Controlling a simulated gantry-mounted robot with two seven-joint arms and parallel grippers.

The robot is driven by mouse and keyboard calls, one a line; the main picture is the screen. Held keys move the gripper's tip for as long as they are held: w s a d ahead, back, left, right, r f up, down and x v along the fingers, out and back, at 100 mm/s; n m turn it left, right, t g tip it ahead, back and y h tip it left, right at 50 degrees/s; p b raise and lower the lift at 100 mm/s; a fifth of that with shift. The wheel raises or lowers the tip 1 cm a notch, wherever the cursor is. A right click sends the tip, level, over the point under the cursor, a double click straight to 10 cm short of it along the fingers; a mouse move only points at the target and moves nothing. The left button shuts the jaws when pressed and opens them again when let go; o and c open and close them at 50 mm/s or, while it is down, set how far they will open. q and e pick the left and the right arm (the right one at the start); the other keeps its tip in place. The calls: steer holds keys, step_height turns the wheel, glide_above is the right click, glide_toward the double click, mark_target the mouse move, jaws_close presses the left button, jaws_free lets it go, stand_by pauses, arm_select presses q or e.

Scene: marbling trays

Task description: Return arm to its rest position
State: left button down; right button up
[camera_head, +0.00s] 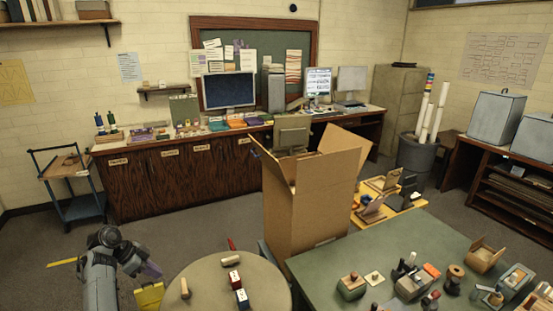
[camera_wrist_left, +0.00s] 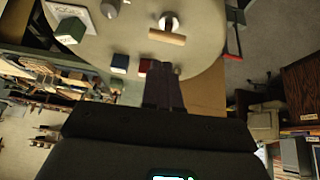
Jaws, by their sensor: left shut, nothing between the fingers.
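My left arm comes in at the lower left of the head view. Its left gripper (camera_head: 152,270) is beside the left side of the round table (camera_head: 205,283), apart from the objects on it. In the left wrist view the fingers of the left gripper (camera_wrist_left: 164,72) are together with nothing between them. They overlap the table edge in that picture, close to a small red block (camera_wrist_left: 144,65). My right gripper is in neither view.
The round table holds a red-and-white block (camera_head: 235,279), a blue-and-white block (camera_head: 242,298) and a pale roller (camera_head: 231,260). A tall open cardboard box (camera_head: 305,205) stands right of it. A green table (camera_head: 410,240) fills the lower right. Carpet behind my left arm is mostly clear.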

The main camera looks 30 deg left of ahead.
arm_select(q)
steer(key=s+d+f+m+g+y, duration=0.15)
steer(key=s+f+g, duration=0.25)
steer(key=s+f, duration=0.65)
steer(key=s+d+f+g+y, duration=0.2)
steer(key=s+f+g+y, duration=0.15)
steer(key=s+f, duration=0.7)
steer(key=s+d+y, duration=0.1)
steer(key=s+d, duration=0.4)
steer(key=d, duration=0.5)
steer(key=s+d+y, duration=0.1)
steer(key=s+d, duration=0.4)
steer(key=d, duration=0.6)
steer(key=w+d+r+n+t+h, duration=0.1)
steer(key=d+r+n+t, duration=0.1)
steer(key=d+r, duration=0.45)
steer(key=w+d+r+n+t+h, duration=0.1)
steer(key=w+d+r+t+h, duration=0.15)
steer(key=d, duration=0.65)
step_height(320, 180, up, 29)
steer(key=w+n+t+p, duration=0.15)
steer(key=n+p, duration=0.25)
steer(key=p, duration=2.1)
step_height(320, 180, down, 40)
steer(key=b, duration=4)
steer(key=shift+s+d+r, duration=0.15)
steer(key=shift+d+r, duration=0.1)
steer(key=shift+d, duration=0.05)
steer(key=shift+t+y, duration=0.25)
